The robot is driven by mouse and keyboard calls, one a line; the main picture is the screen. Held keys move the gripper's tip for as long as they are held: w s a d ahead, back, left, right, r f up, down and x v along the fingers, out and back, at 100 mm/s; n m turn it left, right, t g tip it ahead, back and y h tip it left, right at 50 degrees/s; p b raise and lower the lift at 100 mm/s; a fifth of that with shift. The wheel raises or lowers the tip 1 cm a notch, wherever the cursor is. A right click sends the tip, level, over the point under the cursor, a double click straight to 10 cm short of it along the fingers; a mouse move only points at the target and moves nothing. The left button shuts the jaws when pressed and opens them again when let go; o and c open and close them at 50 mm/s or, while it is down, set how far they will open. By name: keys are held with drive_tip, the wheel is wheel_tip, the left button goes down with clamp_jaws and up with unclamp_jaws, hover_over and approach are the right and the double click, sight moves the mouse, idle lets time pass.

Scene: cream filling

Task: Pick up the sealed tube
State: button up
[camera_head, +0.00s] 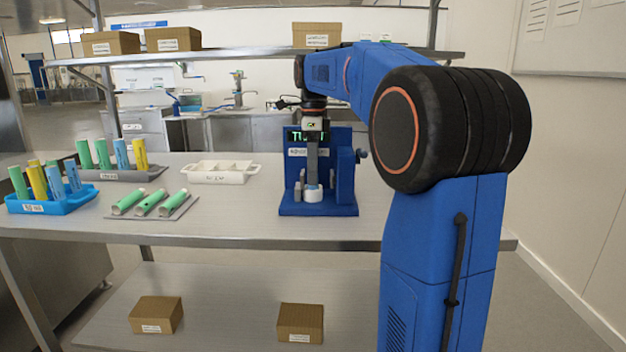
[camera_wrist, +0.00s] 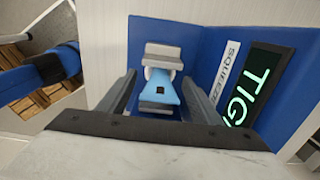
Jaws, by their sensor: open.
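A light blue tube (camera_wrist: 166,90) stands in the blue machine (camera_wrist: 205,45), whose screen reads "TIG" with the rest cut off. A grey clamp-like part (camera_wrist: 163,52) lies just beyond the tube. My gripper (camera_wrist: 160,77) is open, with one finger on each side of the tube and gaps showing. In the head view my gripper (camera_head: 312,182) points down in front of the blue machine (camera_head: 345,192). A small white and pale blue piece (camera_head: 313,193) shows at its fingertips. Most of the tube is hidden there.
A white divided tray (camera_head: 222,180) stands left of the machine. A grey tray (camera_head: 178,210) holds green tubes lying down. Green, blue and yellow tubes stand in a blue rack (camera_head: 50,207) and a grey rack (camera_head: 112,174). A shelf (camera_head: 250,55) with boxes runs above.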

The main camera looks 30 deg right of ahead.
drive_tip(key=shift+f, duration=0.2)
drive_tip(key=c, duration=1.3)
drive_tip(key=shift+o, duration=0.2)
drive_tip(key=shift+r, duration=7.5)
